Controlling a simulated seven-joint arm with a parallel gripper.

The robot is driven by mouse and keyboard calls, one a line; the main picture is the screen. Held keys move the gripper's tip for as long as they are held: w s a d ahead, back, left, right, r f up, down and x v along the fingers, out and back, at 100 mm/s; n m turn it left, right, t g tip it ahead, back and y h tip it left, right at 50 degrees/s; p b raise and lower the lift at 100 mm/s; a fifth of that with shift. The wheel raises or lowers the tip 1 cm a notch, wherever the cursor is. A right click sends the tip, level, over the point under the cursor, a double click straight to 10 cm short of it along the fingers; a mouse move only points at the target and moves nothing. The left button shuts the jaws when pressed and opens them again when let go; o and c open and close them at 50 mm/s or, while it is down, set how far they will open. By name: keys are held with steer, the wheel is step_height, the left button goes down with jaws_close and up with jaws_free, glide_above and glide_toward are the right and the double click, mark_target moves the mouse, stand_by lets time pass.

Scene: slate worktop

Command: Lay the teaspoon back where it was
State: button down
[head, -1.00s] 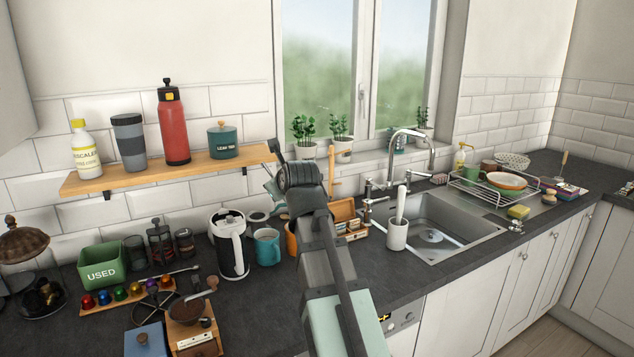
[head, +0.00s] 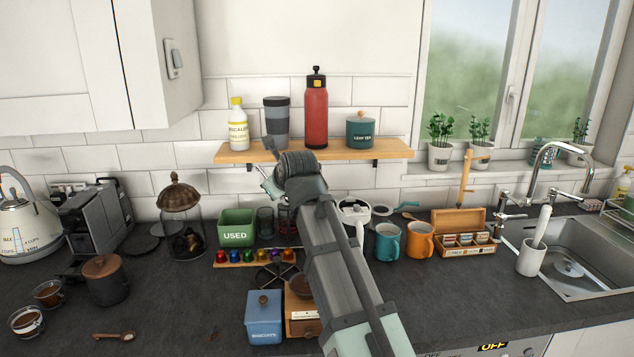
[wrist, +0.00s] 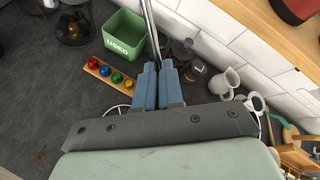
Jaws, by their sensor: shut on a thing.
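My gripper (wrist: 151,78) has its blue fingers shut on a slim, shiny metal shaft, which I take to be the teaspoon (wrist: 149,30). The shaft runs up out of the top of the wrist view, so its far end is hidden. In the head view my gripper's fingers are mostly hidden behind my own wrist, in the air below the left part of the wooden shelf. The wrist view looks down past the fingers on the worktop.
A green USED box (head: 237,228) and a rail of coloured capsules (head: 254,257) stand below my gripper. A blue tin (head: 264,318) and a wooden scoop (head: 114,336) are nearer. The shelf (head: 390,148) holds bottles. Bare worktop (head: 180,300) lies front left.

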steer(key=s+a+f+n+g+y, duration=0.1)
steer(key=s+a+n, duration=0.15)
steer(key=a, duration=1.05)
steer(key=s+a+f+n+g+y, duration=0.2)
steer(key=s+a, duration=0.2)
steer(key=a, duration=0.8)
steer(key=s+a+f+n+g, duration=0.1)
steer(key=s+a+f+n, duration=0.1)
steer(key=s+a, duration=0.5)
steer(key=s+a+f+n+g, duration=0.1)
steer(key=s+a+f, duration=0.15)
steer(key=a, duration=0.85)
steer(key=s+a+f+n+g, duration=0.2)
steer(key=s+a, duration=0.3)
steer(key=a, duration=0.4)
steer(key=shift+s+d+f+n+g+h, duration=0.25)
steer(key=shift+d+f+n+h, duration=0.7)
steer(key=shift+f, duration=1.5)
steer(key=shift+s+d+f+n+g+h, duration=0.1)
steer(key=shift+d+f+n+g+h, duration=0.55)
steer(key=shift+f, duration=1.8)
steer(key=shift+s+d+f+n+g+h, duration=0.15)
steer(key=shift+d+f+n+h, duration=1)
steer(key=shift+f, duration=1.3)
steer(key=shift+a, duration=0.1)
steer(key=c, duration=1.2)
jaws_free()
